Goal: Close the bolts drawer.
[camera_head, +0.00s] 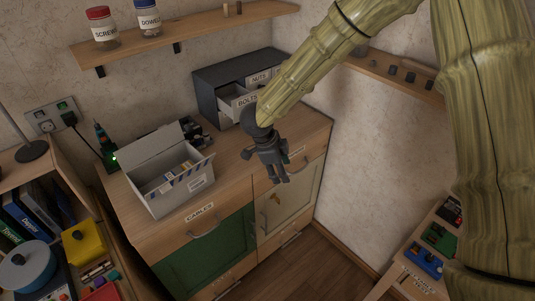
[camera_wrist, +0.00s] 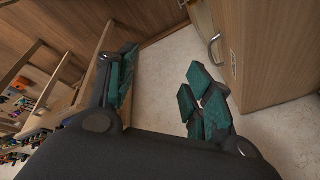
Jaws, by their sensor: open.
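The bolts drawer (camera_head: 238,98) is a light drawer labelled BOLTS in a dark grey cabinet (camera_head: 207,88) on the wooden counter. It is pulled partly out, and its inside shows from above. My gripper (camera_head: 279,180) hangs in front of and below the cabinet, near the counter's front edge, with its fingers pointing down and apart from the drawer. My arm hides the right part of the cabinet front. In the wrist view my gripper (camera_wrist: 165,95) is open and empty, with teal finger pads. The drawer does not show in the wrist view.
A NUTS drawer (camera_head: 259,77) sits above the bolts drawer. An open white box (camera_head: 172,200) stands left on the counter (camera_head: 224,174). Below is a green CABLES cupboard (camera_head: 212,250). A wall shelf (camera_head: 190,36) with jars runs above. The floor at front right is clear.

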